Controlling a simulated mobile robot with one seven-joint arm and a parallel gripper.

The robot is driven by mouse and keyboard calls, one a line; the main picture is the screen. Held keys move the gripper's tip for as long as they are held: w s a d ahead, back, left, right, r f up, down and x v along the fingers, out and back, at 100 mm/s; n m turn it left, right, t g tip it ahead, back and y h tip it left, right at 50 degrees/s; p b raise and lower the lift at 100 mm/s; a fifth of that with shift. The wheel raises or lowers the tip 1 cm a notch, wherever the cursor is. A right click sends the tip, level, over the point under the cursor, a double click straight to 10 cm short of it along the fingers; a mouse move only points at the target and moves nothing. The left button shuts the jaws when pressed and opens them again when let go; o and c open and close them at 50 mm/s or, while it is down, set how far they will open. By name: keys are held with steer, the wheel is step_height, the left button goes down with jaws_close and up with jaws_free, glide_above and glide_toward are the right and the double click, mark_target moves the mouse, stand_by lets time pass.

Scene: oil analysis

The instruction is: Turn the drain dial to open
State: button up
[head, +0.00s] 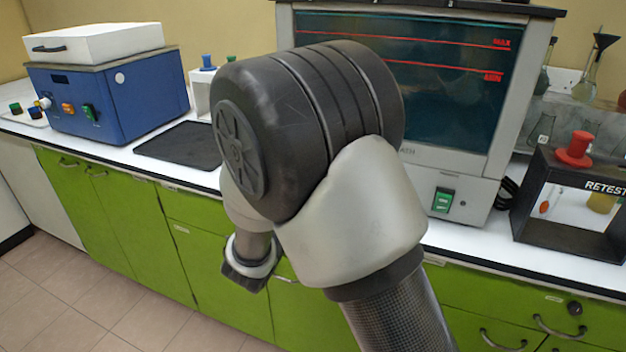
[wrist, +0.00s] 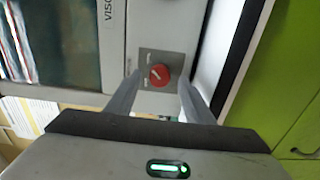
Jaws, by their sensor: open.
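A round red dial (wrist: 159,75) with a pale pointer mark sits on a small grey plate (wrist: 147,59) on a light panel, in the wrist view. Small markings on the plate are too blurred to read. My gripper (wrist: 161,78) is open and empty. Its two fingers appear on either side of the dial in the picture; I cannot tell how far the tips are from it or whether they touch. In the head view my arm fills the middle, and neither the dial nor my fingertips can be seen.
The large bath (head: 450,165), with a dark window and red MAX and MIN lines, stands behind my arm. A green switch (head: 443,200) is on its front. A blue machine (head: 120,103) stands left, a black RETEST rack (head: 528,205) right. Green cabinets (head: 120,225) run below the counter.

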steer(key=p+v, duration=0.1)
steer(key=v, duration=1.4)
steer(key=shift+s, duration=0.25)
steer(key=shift+a, duration=0.1)
steer(key=s+d+r+m+g+h, duration=0.25)
steer(key=d+m+g+h, duration=0.45)
steer(key=d, duration=1.1)
steer(key=s+d+m+g+y, duration=0.5)
steer(key=s+d+g+y, duration=0.3)
steer(key=s, duration=0.4)
steer(key=a+r+m+t+y+p, duration=0.1)
steer(key=a+r+t+y+p, duration=0.2)
steer(key=r+p, duration=2.1)
step_height(320, 180, up, 5)
steer(key=shift+s+r+m+t+y, duration=0.15)
steer(key=shift+m+t+y, duration=0.2)
steer(key=shift+y, duration=0.75)
